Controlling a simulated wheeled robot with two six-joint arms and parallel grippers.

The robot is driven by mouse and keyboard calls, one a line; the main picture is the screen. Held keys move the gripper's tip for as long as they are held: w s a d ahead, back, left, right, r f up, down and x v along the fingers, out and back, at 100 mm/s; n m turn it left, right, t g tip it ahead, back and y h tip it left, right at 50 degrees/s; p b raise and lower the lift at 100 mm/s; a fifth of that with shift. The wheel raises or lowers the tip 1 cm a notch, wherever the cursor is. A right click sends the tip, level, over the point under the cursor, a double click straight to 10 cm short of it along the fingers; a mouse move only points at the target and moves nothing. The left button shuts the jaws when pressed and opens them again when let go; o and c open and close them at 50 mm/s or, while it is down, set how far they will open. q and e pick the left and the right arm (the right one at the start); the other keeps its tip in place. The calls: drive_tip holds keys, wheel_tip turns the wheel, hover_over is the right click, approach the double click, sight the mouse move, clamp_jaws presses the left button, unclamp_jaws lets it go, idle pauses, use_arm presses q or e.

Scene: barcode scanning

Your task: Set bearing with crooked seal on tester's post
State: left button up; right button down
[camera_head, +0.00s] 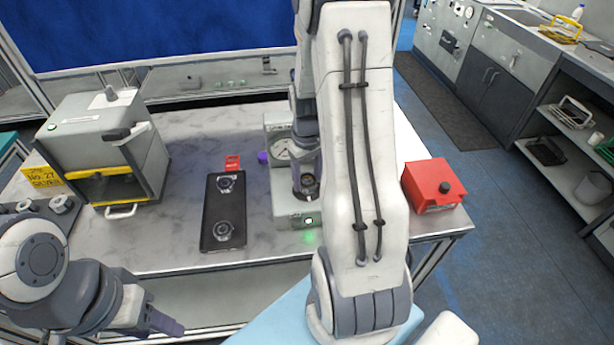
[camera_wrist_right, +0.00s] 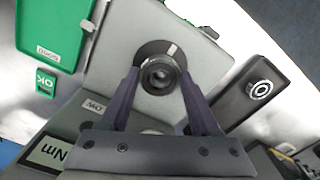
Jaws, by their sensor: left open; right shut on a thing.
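The tester (camera_head: 290,215) is a pale box with a dial and a lit green light on its front. My right gripper (camera_wrist_right: 160,85) is over it, shut on a small dark ring-shaped bearing (camera_wrist_right: 159,73). The bearing is in front of a dark round disc (camera_wrist_right: 145,51) with a white mark on the tester's plate. The post is hidden, and I cannot tell whether the bearing touches it or how its seal lies. In the head view my right gripper (camera_head: 305,185) is partly behind my arm. My left gripper (camera_head: 165,322) is open and empty at the lower left.
A black tray (camera_head: 224,205) left of the tester holds two bearings. A grey-white machine (camera_head: 105,150) with a yellow-edged opening stands at the left. A red box (camera_head: 433,185) is at the right. The wrist view shows a green tray (camera_wrist_right: 50,30).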

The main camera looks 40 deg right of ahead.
drive_tip(key=shift+f, duration=0.35)
drive_tip(key=shift+c, duration=0.2)
unclamp_jaws()
drive_tip(key=shift+o, duration=0.2)
drive_tip(key=shift+r, duration=0.1)
wheel_tip(320, 180, up, 8)
drive_tip(key=p, duration=0.6)
drive_tip(key=shift+f+p, duration=0.25)
drive_tip(key=shift+p, duration=0.05)
drive_tip(key=shift+f, duration=0.1)
